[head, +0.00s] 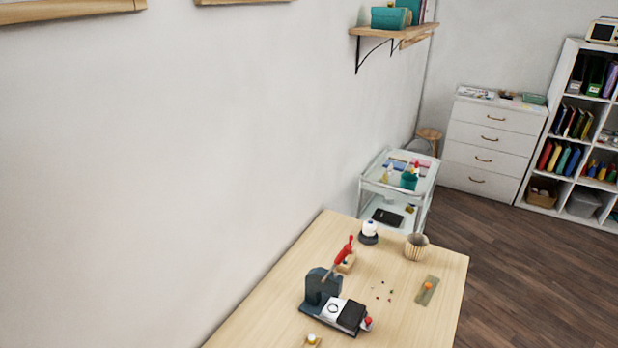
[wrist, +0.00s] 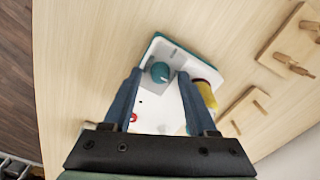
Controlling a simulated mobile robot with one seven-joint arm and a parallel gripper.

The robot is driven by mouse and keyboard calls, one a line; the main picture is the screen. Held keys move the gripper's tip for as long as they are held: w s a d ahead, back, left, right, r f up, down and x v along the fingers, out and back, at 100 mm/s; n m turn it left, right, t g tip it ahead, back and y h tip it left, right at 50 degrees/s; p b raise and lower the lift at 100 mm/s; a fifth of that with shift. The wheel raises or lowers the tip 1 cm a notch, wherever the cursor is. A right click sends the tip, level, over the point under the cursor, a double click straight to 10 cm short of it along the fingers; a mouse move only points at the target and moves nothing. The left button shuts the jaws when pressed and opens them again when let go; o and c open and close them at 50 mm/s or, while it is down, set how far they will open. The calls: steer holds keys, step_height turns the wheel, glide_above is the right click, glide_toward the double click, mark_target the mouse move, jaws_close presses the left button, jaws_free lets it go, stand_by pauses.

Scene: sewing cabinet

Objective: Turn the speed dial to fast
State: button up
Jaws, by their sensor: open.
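In the wrist view, a white machine with a teal edge lies below my gripper. Its round teal dial (wrist: 160,72) sits near the far end of the white face (wrist: 162,103). My gripper (wrist: 159,75) is open, with one blue finger on each side of the dial in the picture. I cannot tell whether the fingers touch the dial or hover above it. The dial's speed markings are too small to read. A small red spot (wrist: 133,117) shows on the white face. The machine and my gripper are not in the head view.
Beside the machine is a yellow and red object (wrist: 207,95). Wooden pieces (wrist: 243,110) and a pegged wooden rack (wrist: 290,50) lie at the right. In the head view, the table (head: 270,300) holds a dark press with red lever (head: 322,285) and a ribbed cup (head: 416,247).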

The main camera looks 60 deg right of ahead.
step_height(320, 180, up, 13)
steer(key=shift+f, duration=0.2)
stand_by(0.3)
stand_by(0.3)
